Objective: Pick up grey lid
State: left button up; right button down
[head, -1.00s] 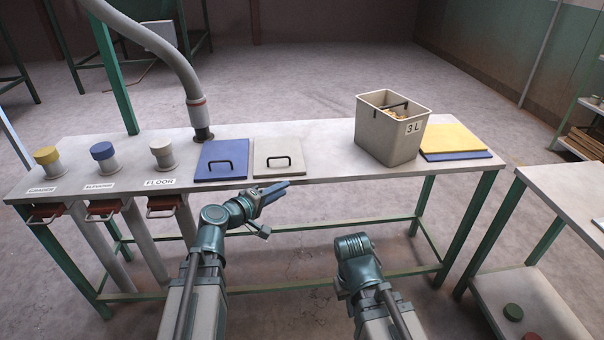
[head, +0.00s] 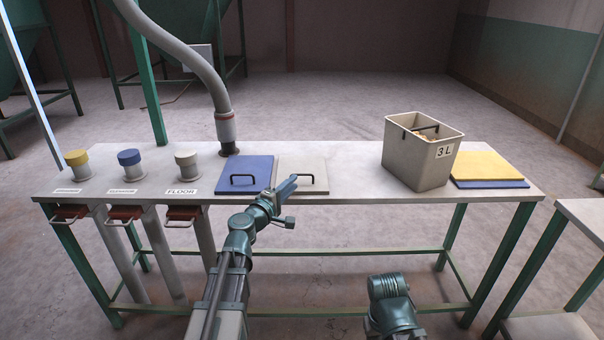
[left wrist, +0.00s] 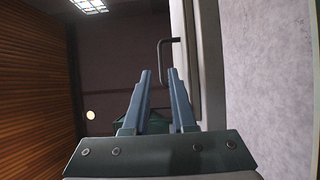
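The grey lid (head: 315,164) is a flat square plate with a dark bar handle, lying on the table right of the blue lid (head: 255,165). My left gripper (head: 289,183) is at the grey lid's front edge, overlapping the left part of its handle in the head view. In the left wrist view, my left gripper (left wrist: 160,75) has its two fingers apart with nothing held. The dark handle (left wrist: 161,55) shows beyond and between the fingertips, and the pale lid (left wrist: 188,40) stands to its right. My right gripper is out of view; only part of my right arm shows.
A grey bin (head: 415,160) labelled 3 L stands right of the lid, beside a yellow lid (head: 485,166) on a blue one. Three capped pipes, including one with a blue cap (head: 129,157), stand at left. A hose (head: 226,125) meets the table behind the blue lid.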

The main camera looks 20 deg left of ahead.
pick_arm(q)
jog(key=shift+d+x, duration=0.15)
jog(key=shift+x, duration=1.7)
jog(key=shift+d+x, duration=0.15)
jog(key=shift+x, duration=1.75)
jog(key=shift+s+f, duration=0.15)
jog(key=shift+s, duration=0.05)
jog(key=shift+c, duration=0.2)
grip_shut()
